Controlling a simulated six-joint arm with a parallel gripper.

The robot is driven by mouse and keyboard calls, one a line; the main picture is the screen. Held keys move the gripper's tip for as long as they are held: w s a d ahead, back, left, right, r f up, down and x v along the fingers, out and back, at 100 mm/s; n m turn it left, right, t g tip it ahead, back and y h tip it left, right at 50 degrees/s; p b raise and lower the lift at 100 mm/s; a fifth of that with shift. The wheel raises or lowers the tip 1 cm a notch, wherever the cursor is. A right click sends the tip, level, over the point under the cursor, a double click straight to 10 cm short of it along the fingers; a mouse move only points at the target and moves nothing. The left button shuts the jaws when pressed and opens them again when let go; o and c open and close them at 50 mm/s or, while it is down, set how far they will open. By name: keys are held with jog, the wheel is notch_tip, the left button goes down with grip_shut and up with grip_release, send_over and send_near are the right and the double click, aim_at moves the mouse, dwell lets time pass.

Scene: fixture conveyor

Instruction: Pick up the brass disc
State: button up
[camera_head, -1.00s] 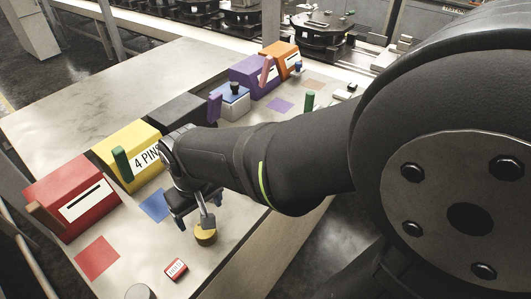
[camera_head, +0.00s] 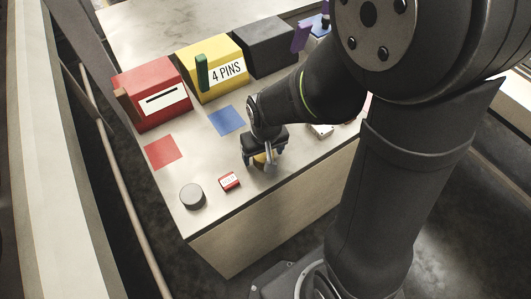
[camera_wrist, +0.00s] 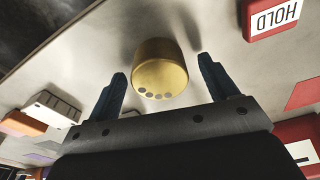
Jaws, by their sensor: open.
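The brass disc (camera_wrist: 160,68) is a short gold cylinder with several dark dots along one edge. It stands on the pale bench top in the wrist view, between and just beyond the fingertips of my gripper (camera_wrist: 158,75). The blue fingers are spread wide, one on each side, with a gap to the disc. In the head view my gripper (camera_head: 265,158) points down over the disc (camera_head: 261,159), which is mostly hidden behind it near the bench's front edge.
A red HOLD block (camera_head: 229,182) and a grey cylinder (camera_head: 193,196) stand left of the disc. A white block (camera_head: 320,131) is to its right. Red (camera_head: 150,92), yellow (camera_head: 213,67) and black (camera_head: 268,46) boxes line the back. Blue (camera_head: 227,121) and red (camera_head: 163,152) squares mark the bench.

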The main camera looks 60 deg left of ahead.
jog(key=shift+f, duration=0.3)
jog(key=c, duration=1.2)
jog(key=shift+r, duration=0.1)
